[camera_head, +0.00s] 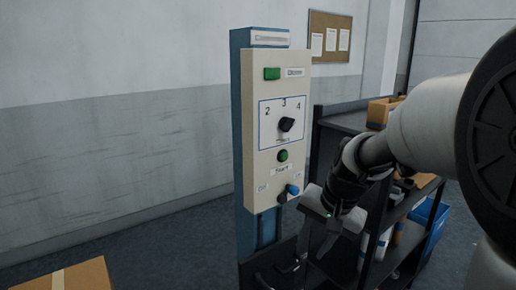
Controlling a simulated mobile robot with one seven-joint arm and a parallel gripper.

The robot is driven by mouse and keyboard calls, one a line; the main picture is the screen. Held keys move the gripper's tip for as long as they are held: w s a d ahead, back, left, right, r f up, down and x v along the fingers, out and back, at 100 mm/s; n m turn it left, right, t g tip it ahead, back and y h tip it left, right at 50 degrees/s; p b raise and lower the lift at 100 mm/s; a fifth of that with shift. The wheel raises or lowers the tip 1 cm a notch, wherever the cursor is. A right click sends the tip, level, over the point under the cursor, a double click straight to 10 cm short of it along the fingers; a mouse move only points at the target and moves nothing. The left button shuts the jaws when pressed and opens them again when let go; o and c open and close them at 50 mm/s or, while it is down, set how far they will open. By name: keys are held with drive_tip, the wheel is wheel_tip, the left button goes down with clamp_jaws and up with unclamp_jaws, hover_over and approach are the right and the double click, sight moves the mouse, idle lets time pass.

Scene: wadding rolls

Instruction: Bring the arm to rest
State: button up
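My arm reaches in from the right in the head view. My gripper (322,232) hangs at its end, pointing down, in front of the lower right of a control panel (250,150). Its fingers look spread apart with nothing seen between them. The panel is cream on a blue post (241,130). It bears a dark rotary knob (287,124) below the marks 2, 3 and 4, a round green button (283,155) and a blue-tipped switch (292,189) close to the gripper. Whether the gripper touches the panel cannot be told.
A dark shelf unit (340,122) with boxes and rolls stands behind my arm, with a blue bin (432,222) beside it. A cardboard box (75,277) is at the lower left. A notice board (330,37) hangs behind.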

drive_tip(key=s+r+n+t+h+p, duration=0.1)
drive_tip(key=s+r+n+p, duration=0.1)
drive_tip(key=s+r, duration=0.4)
drive_tip(key=s+d+r+n+t+h+p, duration=0.1)
drive_tip(key=s+r+n, duration=0.3)
drive_tip(key=s, duration=0.9)
drive_tip(key=shift+p+v, duration=0.6)
drive_tip(key=shift+v, duration=0.25)
